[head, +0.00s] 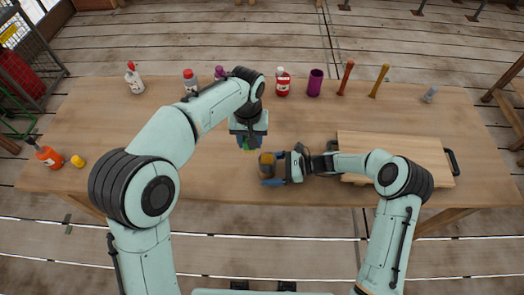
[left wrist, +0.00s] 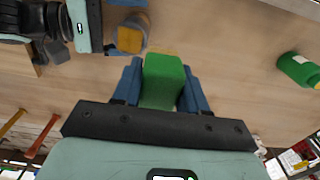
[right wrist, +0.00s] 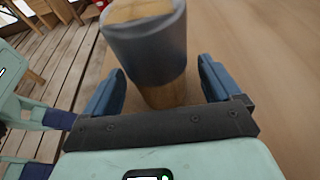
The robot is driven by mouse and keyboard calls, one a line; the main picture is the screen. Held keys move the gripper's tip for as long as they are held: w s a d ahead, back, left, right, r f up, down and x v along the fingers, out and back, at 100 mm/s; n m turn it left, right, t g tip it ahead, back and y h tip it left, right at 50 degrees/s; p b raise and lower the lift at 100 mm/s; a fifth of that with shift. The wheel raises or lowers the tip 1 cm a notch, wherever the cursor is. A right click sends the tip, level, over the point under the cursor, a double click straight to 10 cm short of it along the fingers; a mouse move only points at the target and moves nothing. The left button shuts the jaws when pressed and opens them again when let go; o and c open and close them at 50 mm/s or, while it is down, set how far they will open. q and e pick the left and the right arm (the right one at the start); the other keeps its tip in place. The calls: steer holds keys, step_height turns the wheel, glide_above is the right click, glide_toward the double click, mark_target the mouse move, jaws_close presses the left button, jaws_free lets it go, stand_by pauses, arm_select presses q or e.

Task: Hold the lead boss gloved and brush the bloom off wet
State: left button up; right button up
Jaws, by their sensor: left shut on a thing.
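My left gripper (head: 248,143) is shut on a green block-like thing (left wrist: 163,80), held between its blue fingers above the table. In the head view only a bit of green shows below the fingers. A grey cylinder-like thing with a wood-coloured top and lower part (right wrist: 145,50), possibly the lead boss, is on the table; it also shows in the head view (head: 267,159). My right gripper (right wrist: 158,82) is open, with a finger on either side of it and gaps visible. The left gripper is just left of and behind it in the head view. No glove can be made out.
A wooden board (head: 385,150) with black handles lies under my right arm. Bottles (head: 283,82), a purple cup (head: 315,82) and two upright tools (head: 346,76) line the back edge. An orange bottle (head: 49,156) is at far left. A green bottle (left wrist: 299,70) shows in the left wrist view.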

steer(key=v, duration=1.2)
steer(key=shift+s, duration=0.1)
